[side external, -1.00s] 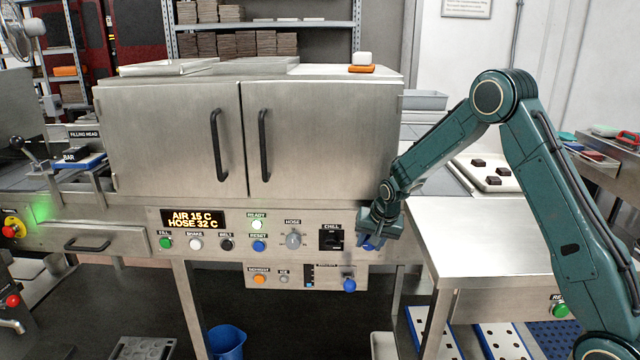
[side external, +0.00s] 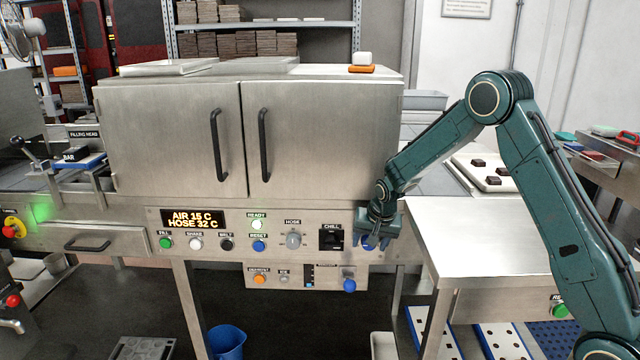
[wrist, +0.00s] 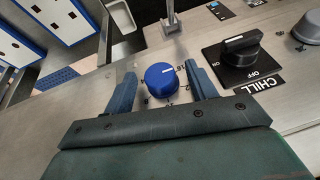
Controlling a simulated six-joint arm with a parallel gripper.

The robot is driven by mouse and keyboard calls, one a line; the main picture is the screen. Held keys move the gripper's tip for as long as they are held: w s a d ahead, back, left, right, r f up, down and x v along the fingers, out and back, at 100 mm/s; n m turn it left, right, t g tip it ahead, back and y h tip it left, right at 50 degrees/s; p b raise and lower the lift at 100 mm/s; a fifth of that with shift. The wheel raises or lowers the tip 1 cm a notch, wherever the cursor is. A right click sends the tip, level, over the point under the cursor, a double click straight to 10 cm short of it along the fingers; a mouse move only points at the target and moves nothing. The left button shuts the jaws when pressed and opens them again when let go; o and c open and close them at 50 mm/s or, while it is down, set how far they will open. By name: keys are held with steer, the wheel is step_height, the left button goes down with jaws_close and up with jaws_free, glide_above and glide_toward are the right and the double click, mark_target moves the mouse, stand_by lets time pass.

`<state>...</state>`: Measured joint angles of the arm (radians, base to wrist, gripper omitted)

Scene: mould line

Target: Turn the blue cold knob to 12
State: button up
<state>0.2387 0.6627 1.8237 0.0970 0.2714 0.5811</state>
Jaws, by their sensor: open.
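The blue cold knob (wrist: 161,80) sits on the steel panel in the wrist view, with a small white mark on its rim. Dial numbers around it are partly hidden and too small to read surely. My gripper (wrist: 160,84) is open, with one finger on each side of the knob and a visible gap to each. In the side external view my gripper (side external: 375,243) is at the panel's right end, in front of the knob (side external: 368,242), which is mostly hidden behind the fingers.
The black CHILL switch (wrist: 241,52) is close beside my right finger in the wrist view. A grey hose knob (side external: 293,240) is farther left on the panel. A display (side external: 193,218) reads AIR 15 C, HOSE 32 C.

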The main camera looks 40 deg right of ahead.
steer(key=shift+a, duration=0.1)
steer(key=a+r+n+g+h, duration=0.1)
steer(key=a+g+h, duration=0.3)
steer(key=a, duration=0.9)
steer(key=s+r+n+t+y, duration=0.3)
steer(key=s+r+n+y, duration=0.1)
steer(key=s+r, duration=1.3)
steer(key=shift+s+d+r+n, duration=0.25)
steer(key=shift+s+r+n, duration=0.15)
steer(key=shift+r, duration=1.5)
